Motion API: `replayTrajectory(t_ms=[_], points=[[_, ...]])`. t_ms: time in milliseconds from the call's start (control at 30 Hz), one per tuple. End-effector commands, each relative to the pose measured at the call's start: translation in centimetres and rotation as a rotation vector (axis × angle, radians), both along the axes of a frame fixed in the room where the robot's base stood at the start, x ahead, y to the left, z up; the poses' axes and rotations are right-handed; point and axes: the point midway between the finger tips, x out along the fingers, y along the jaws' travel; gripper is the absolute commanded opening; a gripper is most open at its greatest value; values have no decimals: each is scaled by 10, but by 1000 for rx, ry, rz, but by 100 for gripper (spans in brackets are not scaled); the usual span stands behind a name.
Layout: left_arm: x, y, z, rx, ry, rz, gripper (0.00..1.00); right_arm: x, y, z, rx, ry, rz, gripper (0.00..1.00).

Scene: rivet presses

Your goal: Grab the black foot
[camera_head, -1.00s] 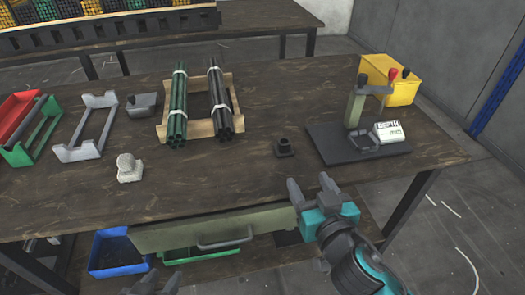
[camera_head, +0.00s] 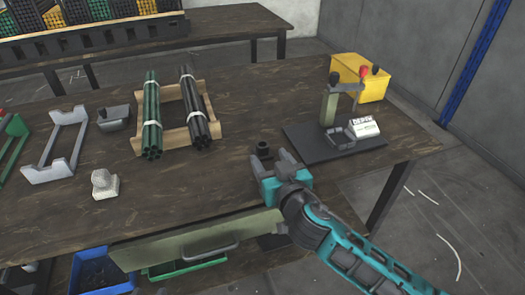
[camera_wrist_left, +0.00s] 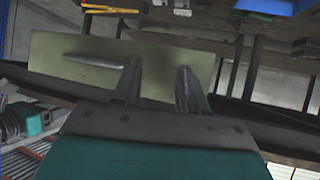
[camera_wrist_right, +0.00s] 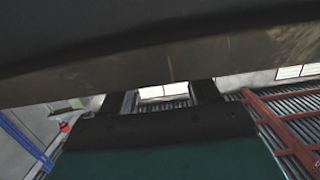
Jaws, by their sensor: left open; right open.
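My left gripper (camera_wrist_left: 160,75) is open and empty, facing the green drawer front (camera_wrist_left: 80,65).
A hand press (camera_head: 330,105) stands on a dark plate at right, with a yellow box (camera_head: 362,85) behind. A wooden rack (camera_head: 176,135) holds green and black rod bundles. A pale block (camera_head: 104,187) is at left. Bare table (camera_head: 240,110) lies behind the foot.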

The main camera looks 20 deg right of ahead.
Motion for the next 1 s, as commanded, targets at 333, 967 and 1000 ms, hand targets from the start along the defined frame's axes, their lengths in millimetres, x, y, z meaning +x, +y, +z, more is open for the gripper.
replayTrajectory(t_ms=[333,967,1000], points=[[0,2,-4,7,0,-3,43,41,1,-4,-2,-1,-1,61],[0,3,-5,11,0,-5,43,44,1,-4,0,0,-1,30],[0,3,-5,11,0,-5,43,44,1,-4,0,0,-1,26]])
